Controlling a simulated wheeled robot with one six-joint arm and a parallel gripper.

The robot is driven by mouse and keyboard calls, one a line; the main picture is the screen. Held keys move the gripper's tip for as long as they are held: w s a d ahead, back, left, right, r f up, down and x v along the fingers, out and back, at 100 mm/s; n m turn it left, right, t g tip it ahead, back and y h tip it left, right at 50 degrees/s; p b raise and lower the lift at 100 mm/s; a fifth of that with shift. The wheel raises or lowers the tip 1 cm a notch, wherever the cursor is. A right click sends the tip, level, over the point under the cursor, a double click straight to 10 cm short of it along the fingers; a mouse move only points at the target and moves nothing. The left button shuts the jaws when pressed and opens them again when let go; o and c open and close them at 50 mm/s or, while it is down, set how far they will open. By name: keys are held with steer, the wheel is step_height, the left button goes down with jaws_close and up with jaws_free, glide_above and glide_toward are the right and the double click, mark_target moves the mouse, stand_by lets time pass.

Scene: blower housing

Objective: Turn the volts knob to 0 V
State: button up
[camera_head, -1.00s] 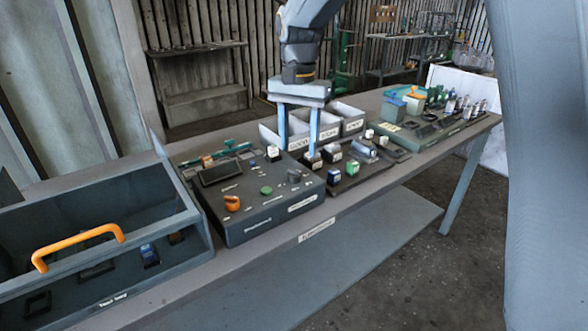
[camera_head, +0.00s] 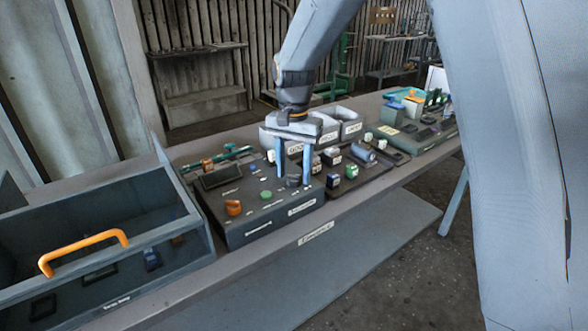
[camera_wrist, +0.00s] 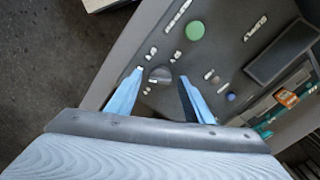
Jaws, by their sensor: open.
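A dark grey control panel (camera_head: 245,226) lies on the bench. A grey round knob (camera_head: 293,181) sits at its right end, with small white marks around it; it also shows in the wrist view (camera_wrist: 160,75). The marks are too small to read, so I cannot confirm it as the volts knob or tell its setting. My gripper (camera_head: 293,172) is open, its two blue fingers pointing down on either side of this knob. In the wrist view, my gripper (camera_wrist: 161,76) has the knob between its fingertips, with gaps visible on both sides. I cannot tell the exact fingertip height.
The panel also carries an orange knob (camera_head: 233,208), a green button (camera_head: 266,195) and a dark screen (camera_head: 222,175). A glass-sided case with an orange handle (camera_head: 84,250) stands left. Small blocks (camera_head: 331,157) and labelled bins (camera_head: 350,125) stand right and behind.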

steer(key=c, duration=1)
steer(key=shift+c, duration=0.2)
steer(key=shift+n, duration=0.4)
steer(key=n+p, duration=0.2)
steer(key=n, duration=0.3)
steer(key=shift+n, duration=0.3)
steer(key=n, duration=0.5)
steer(key=shift+p, duration=0.4)
steer(key=shift+n, duration=0.4)
steer(key=o, duration=1)
steer(key=shift+o, duration=0.2)
steer(key=shift+r, duration=0.1)
